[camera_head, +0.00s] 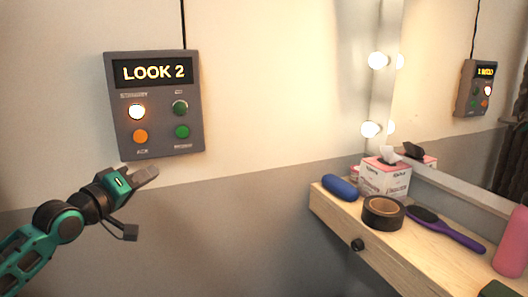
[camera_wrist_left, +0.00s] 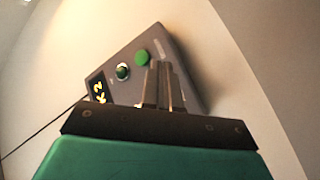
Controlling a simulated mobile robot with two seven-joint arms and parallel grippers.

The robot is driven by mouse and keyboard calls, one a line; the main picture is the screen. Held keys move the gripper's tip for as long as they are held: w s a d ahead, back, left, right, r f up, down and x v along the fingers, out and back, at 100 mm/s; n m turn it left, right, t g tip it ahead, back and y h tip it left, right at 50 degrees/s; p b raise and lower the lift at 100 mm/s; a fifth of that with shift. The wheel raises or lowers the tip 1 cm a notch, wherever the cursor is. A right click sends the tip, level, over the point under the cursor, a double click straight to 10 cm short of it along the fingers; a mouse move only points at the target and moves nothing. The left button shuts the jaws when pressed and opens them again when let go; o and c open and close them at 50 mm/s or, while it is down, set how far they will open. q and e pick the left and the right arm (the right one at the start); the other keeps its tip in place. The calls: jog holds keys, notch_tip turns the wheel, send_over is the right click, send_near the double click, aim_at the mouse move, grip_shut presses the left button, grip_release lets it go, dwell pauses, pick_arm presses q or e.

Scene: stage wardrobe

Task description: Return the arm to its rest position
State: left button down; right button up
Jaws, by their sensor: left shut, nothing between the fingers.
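My left gripper (camera_head: 146,175) comes in from the left on a teal and black arm. It is shut and empty, just below the bottom edge of a grey wall panel (camera_head: 191,70). The panel's display reads "LOOK 2". Its upper left light glows white, the lower left button is orange, and two green buttons are on the right. In the left wrist view, the shut fingers (camera_wrist_left: 162,85) overlap the panel (camera_wrist_left: 188,65) close to a green button (camera_wrist_left: 142,56). I cannot tell whether they touch it. My right gripper is not in view.
A wooden shelf (camera_head: 335,204) at the right holds a tissue box (camera_head: 385,180), a blue case (camera_head: 340,187), a tape roll (camera_head: 383,212), a purple hairbrush (camera_head: 455,234) and a pink bottle (camera_head: 511,242). A mirror (camera_head: 440,100) with bulbs is above. Wall between panel and shelf is clear.

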pick_arm(q)
jog(key=s+d+f+m+g, duration=0.1)
jog(key=s+d+f, duration=0.2)
jog(key=f, duration=0.4)
jog(key=s+d+f+m+g+y, duration=0.15)
jog(key=s+f, duration=0.25)
jog(key=f, duration=0.4)
jog(key=s+d+f+m, duration=0.1)
jog(key=s+d+f, duration=0.25)
jog(key=f, duration=0.35)
jog(key=s+d+f+m+g+y, duration=0.1)
jog(key=s+f+m+g, duration=0.1)
jog(key=s+f, duration=0.5)
jog(key=s+d+f+m+g+y, duration=0.1)
jog(key=s+d+f+m+y, duration=0.1)
jog(key=s+f, duration=0.6)
jog(key=s, duration=0.4)
jog(key=shift+s+d+g, duration=0.2)
jog(key=shift+s+g, duration=0.15)
jog(key=shift+s, duration=0.05)
